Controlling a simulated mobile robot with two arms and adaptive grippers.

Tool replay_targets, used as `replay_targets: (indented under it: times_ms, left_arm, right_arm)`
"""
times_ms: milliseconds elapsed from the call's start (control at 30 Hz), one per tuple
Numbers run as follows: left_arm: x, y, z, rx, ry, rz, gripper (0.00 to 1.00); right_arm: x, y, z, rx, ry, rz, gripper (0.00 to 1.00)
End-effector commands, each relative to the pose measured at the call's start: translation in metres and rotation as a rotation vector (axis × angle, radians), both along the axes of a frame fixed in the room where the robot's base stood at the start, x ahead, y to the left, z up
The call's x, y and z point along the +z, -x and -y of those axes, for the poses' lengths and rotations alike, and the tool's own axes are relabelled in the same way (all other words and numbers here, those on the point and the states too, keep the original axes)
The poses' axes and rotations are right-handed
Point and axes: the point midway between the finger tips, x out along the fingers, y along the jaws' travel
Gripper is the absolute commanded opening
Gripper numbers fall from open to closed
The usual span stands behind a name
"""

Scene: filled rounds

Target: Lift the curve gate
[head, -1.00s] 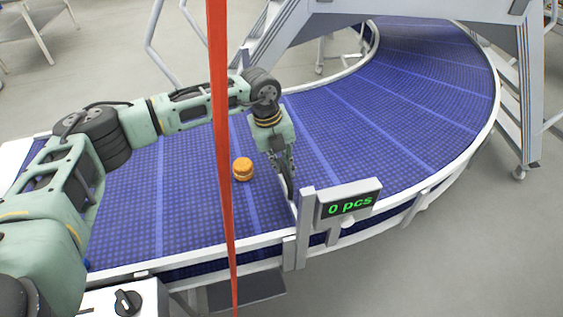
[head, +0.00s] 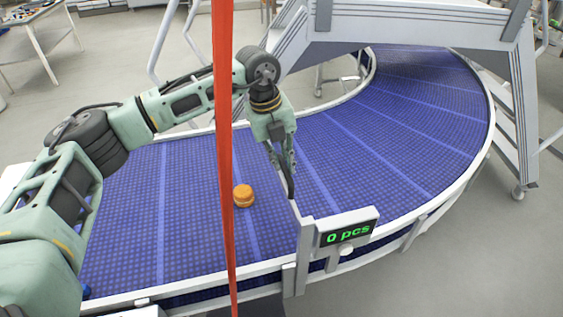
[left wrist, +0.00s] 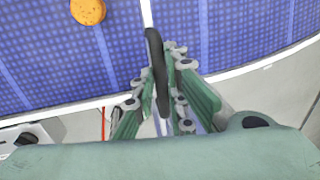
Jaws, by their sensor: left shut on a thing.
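The curve gate is a thin pale bar (left wrist: 147,12) over the blue belt, with a black handle (left wrist: 157,80); most of it is hidden behind my gripper in the head view. My left gripper (head: 284,178) is shut on this black handle, its fingers on either side of it in the left wrist view. The gripper points down above the belt, just behind the counter display. A single orange-brown filled round (head: 243,196) lies on the belt left of the gripper; it also shows in the left wrist view (left wrist: 88,11). My right gripper is not in view.
The blue curved conveyor (head: 400,120) bends away to the right. A red strip (head: 224,130) hangs in front. A grey stepped frame (head: 400,30) spans the belt behind.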

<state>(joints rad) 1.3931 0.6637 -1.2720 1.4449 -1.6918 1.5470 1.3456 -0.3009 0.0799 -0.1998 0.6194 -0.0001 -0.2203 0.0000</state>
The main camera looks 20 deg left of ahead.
Motion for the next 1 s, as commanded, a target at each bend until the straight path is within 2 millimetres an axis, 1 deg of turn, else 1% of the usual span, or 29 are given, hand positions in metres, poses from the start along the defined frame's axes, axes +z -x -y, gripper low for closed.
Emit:
replay_targets:
  times_ms: [100, 133, 300, 567, 667, 767, 867, 1000]
  left_arm:
    - [0.001, -0.001, -0.001, 0.003, 0.001, 0.004, 0.0]
    - [0.001, -0.001, -0.001, 0.004, 0.001, 0.004, 0.15]
    - [0.001, -0.001, -0.001, 0.002, 0.001, 0.002, 0.3]
    - [0.0, 0.0, 0.0, 0.001, 0.001, 0.0, 0.3]
    - [0.003, 0.0, -0.001, 0.001, 0.001, 0.0, 0.3]
    - [0.013, 0.001, -0.002, 0.001, 0.002, 0.002, 0.3]
    - [0.031, 0.002, -0.005, 0.002, 0.002, 0.005, 0.3]
    - [0.062, 0.006, -0.01, 0.002, 0.002, 0.005, 0.3]
  right_arm:
    - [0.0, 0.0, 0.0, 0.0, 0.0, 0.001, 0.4]
    - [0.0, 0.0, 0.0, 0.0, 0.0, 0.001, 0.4]
    - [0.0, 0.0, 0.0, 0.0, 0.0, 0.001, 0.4]
    - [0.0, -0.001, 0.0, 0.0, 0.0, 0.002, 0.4]
    - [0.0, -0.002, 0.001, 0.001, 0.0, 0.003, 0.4]
    - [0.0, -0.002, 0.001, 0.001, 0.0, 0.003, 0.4]
    - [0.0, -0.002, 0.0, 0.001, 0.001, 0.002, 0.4]
    - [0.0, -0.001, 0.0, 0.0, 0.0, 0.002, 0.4]
